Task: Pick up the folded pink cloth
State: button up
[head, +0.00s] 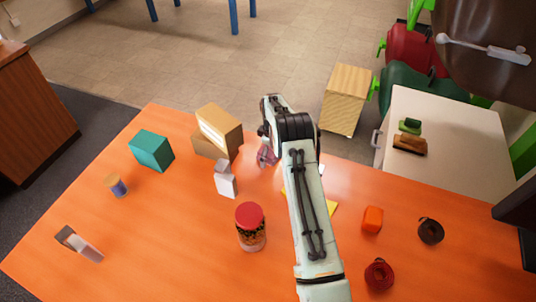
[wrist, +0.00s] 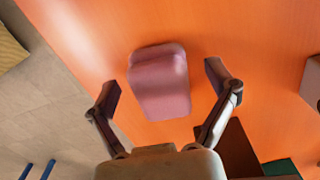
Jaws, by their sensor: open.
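The folded pink cloth (wrist: 160,88) lies on the orange table in the wrist view, a rounded, thick pad. In the head view a small part of the cloth (head: 266,155) shows at the table's far edge, beside my arm, which hides the rest. My gripper (wrist: 163,84) is open, with one finger on each side of the cloth. Both fingers stand apart from it, with a gap of table visible on each side. I cannot tell the height of the fingertips above the table.
A red-lidded jar (head: 250,226) stands nearer. An orange block (head: 372,219) and tape rolls (head: 431,231) lie at right. The floor drops away beyond the table edge.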

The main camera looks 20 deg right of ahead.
jog(key=c, duration=1.2)
